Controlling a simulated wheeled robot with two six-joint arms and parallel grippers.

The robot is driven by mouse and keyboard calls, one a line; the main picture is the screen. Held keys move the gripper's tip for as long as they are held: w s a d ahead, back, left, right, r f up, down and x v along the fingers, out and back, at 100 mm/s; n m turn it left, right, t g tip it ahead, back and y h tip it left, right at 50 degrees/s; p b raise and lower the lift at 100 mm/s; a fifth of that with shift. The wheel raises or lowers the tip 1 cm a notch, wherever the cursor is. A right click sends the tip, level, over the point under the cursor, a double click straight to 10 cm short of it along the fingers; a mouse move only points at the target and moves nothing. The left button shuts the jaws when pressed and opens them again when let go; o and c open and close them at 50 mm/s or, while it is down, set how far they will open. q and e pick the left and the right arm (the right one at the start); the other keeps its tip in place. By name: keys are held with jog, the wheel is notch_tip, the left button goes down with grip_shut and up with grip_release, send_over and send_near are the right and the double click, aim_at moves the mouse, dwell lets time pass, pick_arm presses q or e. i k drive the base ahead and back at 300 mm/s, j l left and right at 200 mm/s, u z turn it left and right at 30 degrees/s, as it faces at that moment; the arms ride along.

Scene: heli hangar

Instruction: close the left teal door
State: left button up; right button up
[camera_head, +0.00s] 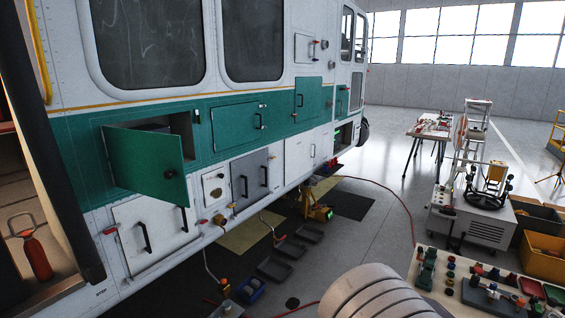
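The left teal door (143,163) is on the side of the white and teal vehicle, in the left half of the head view. It stands open, swung outward from the body, with a dark round knob near its free edge. Behind it, part of the open compartment (181,128) shows; the door hides the rest. Neither of my grippers is in view.
A closed teal door (236,118) with a handle is just right of the opening. White lower panels (150,236) sit below. Trays (274,268) and a yellow jack (318,207) lie on the floor. A cluttered bench (436,290) stands at lower right.

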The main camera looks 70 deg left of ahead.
aim_at(149, 164)
jog(key=j+u, duration=0.1)
jog(key=u, duration=2.85)
jog(key=k+u, duration=0.1)
jog(key=u, duration=0.35)
